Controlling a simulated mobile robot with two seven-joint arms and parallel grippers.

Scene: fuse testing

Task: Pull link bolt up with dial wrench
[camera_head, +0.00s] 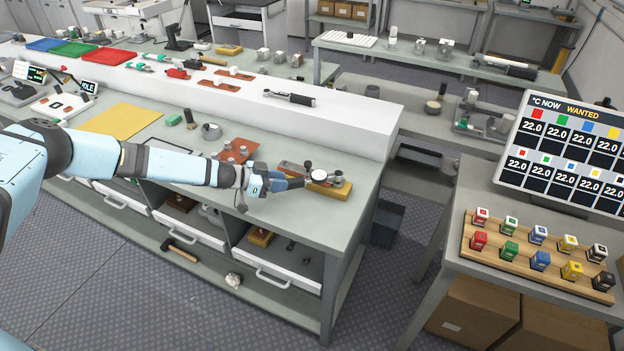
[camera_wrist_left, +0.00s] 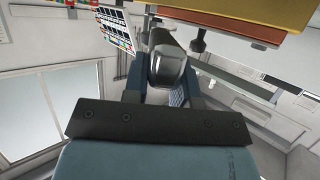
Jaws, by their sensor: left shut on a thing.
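My left gripper (camera_head: 292,184) reaches over the bench from the left and is shut on the dial wrench, whose round white dial (camera_head: 319,174) shows just beyond the fingertips. In the left wrist view the dark handle of the dial wrench (camera_wrist_left: 171,66) sits between the two blue fingers of the left gripper (camera_wrist_left: 168,88). The wrench head is at a fixture with a yellow block (camera_head: 338,191) near the bench's front right corner. The link bolt cannot be told apart there; wrench and gripper cover part of the fixture. My right gripper is not in view.
A raised white ledge (camera_head: 345,118) runs behind the fixture, with another wrench (camera_head: 290,98) lying on it. A brown plate with small parts (camera_head: 238,150) and a grey pot (camera_head: 211,131) stand left of the fixture. A separate table with coloured blocks (camera_head: 540,261) stands right.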

